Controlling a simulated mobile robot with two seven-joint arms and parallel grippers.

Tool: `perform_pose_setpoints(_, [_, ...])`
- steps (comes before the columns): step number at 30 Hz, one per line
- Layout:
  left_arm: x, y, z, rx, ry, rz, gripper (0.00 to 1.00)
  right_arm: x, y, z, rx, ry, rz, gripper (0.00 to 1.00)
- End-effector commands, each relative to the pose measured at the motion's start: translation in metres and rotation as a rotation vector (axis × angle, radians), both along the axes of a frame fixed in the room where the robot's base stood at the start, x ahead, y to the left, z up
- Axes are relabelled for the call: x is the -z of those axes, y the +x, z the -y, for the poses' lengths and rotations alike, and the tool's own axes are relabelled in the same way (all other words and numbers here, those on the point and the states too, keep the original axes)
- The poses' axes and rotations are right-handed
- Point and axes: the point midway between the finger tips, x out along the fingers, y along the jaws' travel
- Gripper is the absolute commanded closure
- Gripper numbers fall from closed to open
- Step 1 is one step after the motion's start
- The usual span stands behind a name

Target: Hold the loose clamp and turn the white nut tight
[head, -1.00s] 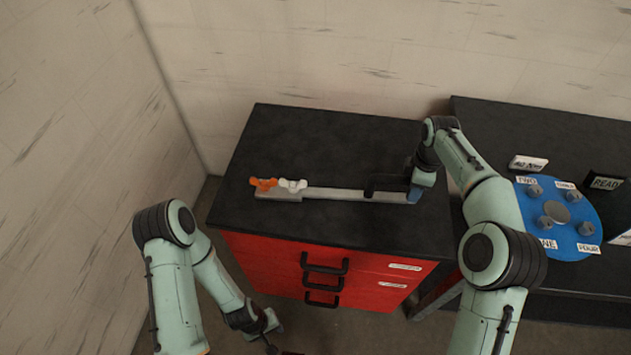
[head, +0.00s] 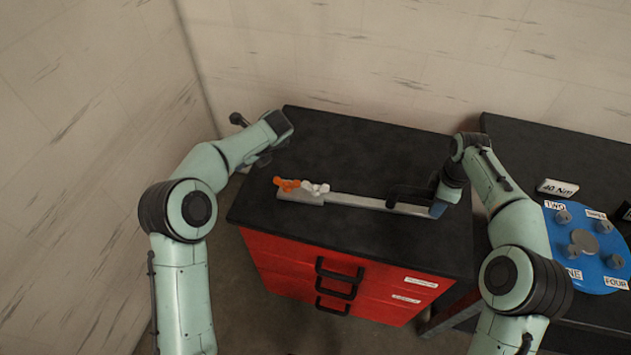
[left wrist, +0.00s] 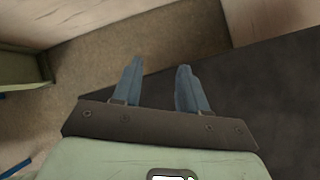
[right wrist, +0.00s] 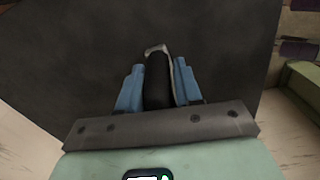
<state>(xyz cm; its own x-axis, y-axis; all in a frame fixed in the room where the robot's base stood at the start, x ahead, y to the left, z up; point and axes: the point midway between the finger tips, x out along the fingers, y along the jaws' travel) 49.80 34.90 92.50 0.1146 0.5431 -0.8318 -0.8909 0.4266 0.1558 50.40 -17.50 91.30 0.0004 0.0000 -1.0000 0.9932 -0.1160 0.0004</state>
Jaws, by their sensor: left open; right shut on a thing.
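The clamp (head: 366,202) is a long grey bar lying on the black cabinet top, with a black handle at its right end. A white wing nut (head: 313,190) and an orange wing nut (head: 287,184) sit side by side at its left end. My right gripper (head: 440,208) is at the clamp's right end. In the right wrist view its blue fingers are shut on the black handle (right wrist: 157,82). My left gripper (left wrist: 157,80) is open and empty near the cabinet's left edge, behind and left of the nuts; its fingers are mostly hidden in the head view.
The red drawer cabinet (head: 350,275) has black handles on its front. A wall rises behind the cabinet. The black top around the clamp is clear.

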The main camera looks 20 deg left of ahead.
Motion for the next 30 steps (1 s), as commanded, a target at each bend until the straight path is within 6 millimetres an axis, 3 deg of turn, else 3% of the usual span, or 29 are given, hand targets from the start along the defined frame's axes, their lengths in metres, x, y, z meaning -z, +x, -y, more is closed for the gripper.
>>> perform_pose_setpoints(1, [-0.019, 0.006, 0.036, -0.076, -0.092, 0.04, 0.58, 0.0, 0.0, 0.0, 0.0, 0.001, 0.001, 1.0])
perform_pose_setpoints(6, [-0.071, 0.0, 0.135, -0.289, -0.384, 0.055, 0.58, 0.0, 0.0, 0.0, 0.0, 0.001, 0.001, 1.0])
perform_pose_setpoints(9, [-0.093, -0.008, 0.173, -0.351, -0.499, 0.029, 0.58, 0.0, 0.0, 0.0, 0.0, 0.001, 0.001, 1.0])
perform_pose_setpoints(12, [-0.107, -0.015, 0.195, -0.383, -0.564, 0.005, 0.58, -0.001, 0.0, 0.0, 0.0, 0.001, 0.001, 1.0])
perform_pose_setpoints(17, [-0.105, -0.018, 0.204, -0.398, -0.592, -0.01, 0.58, -0.001, 0.0, 0.0, 0.0, 0.001, 0.001, 1.0])
perform_pose_setpoints(30, [-0.023, -0.019, 0.203, -0.397, -0.59, -0.011, 0.58, -0.001, 0.0, 0.0, 0.0, 0.001, 0.001, 1.0])
